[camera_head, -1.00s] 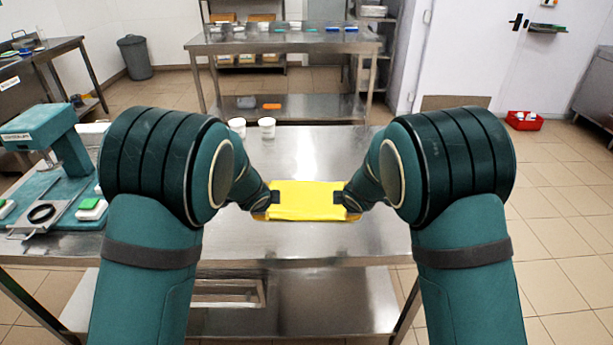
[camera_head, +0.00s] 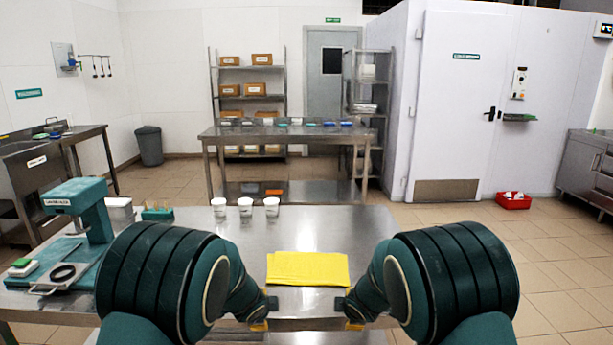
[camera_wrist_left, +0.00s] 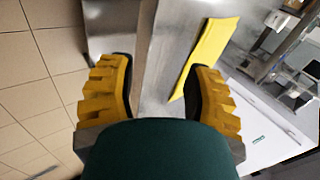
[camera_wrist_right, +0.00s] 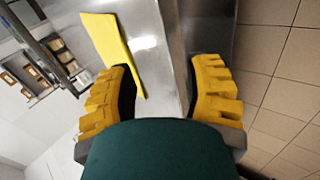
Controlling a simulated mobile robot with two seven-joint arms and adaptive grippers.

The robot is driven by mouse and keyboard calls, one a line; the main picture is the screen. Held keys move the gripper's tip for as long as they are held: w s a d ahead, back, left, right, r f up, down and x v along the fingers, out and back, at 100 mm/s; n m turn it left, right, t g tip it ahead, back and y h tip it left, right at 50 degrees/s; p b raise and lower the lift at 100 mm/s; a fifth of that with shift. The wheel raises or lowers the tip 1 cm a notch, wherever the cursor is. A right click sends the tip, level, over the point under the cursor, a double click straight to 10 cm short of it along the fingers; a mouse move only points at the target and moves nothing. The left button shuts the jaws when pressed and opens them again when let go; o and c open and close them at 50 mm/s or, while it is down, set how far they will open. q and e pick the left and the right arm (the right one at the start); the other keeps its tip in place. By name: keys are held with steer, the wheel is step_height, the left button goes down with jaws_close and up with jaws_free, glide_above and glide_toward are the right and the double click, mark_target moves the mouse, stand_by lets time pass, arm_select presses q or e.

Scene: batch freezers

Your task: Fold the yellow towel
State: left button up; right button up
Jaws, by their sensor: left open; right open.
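The yellow towel (camera_head: 307,268) lies flat as a folded rectangle on the steel table (camera_head: 330,225), near its front edge. It also shows in the left wrist view (camera_wrist_left: 211,52) and in the right wrist view (camera_wrist_right: 112,48). My left gripper (camera_head: 262,312) is open and empty at the table's front edge, just in front of the towel's left end. My right gripper (camera_head: 350,310) is open and empty in front of the towel's right end. In both wrist views the yellow fingers stand wide apart with nothing between them, and the towel lies apart from them.
Several white cups (camera_head: 245,208) stand behind the towel. A teal machine (camera_head: 85,215) with a black ring and a green-topped box (camera_head: 22,267) are at the table's left. The tabletop right of the cups is clear. A second steel table (camera_head: 290,133) stands farther back.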

arm_select(q)
steer(key=s+a+f+n+g+h, duration=0.1)
steer(key=s+f+n+g, duration=0.2)
steer(key=s+f+n, duration=0.55)
arm_select(e)
steer(key=s+d+f+m+g+y, duration=0.1)
steer(key=s+f+m+g, duration=0.2)
steer(key=s+f+m, duration=0.55)
arm_select(q)
steer(key=s+d+f+n+g+h, duration=0.1)
steer(key=s+f+n, duration=0.3)
steer(key=s, duration=0.6)
steer(key=s+d+f+n+g+h, duration=0.1)
steer(key=s+f+n, duration=0.4)
steer(key=s, duration=0.6)
steer(key=shift+s+d+f+n+g+h, duration=0.2)
steer(key=shift+s+d+n+g+h, duration=0.15)
steer(key=shift+n+g, duration=0.3)
arm_select(e)
steer(key=s+a+f+m+g+y, duration=0.1)
steer(key=s+f+m, duration=0.3)
steer(key=s, duration=0.6)
steer(key=s+a+f+m+g+y, duration=0.1)
steer(key=s+f+m, duration=0.4)
steer(key=s, duration=0.6)
steer(key=shift+s+a+f+m+g+y, duration=0.2)
steer(key=shift+s+a+m+g+y, duration=0.15)
steer(key=shift+m+g, duration=0.4)
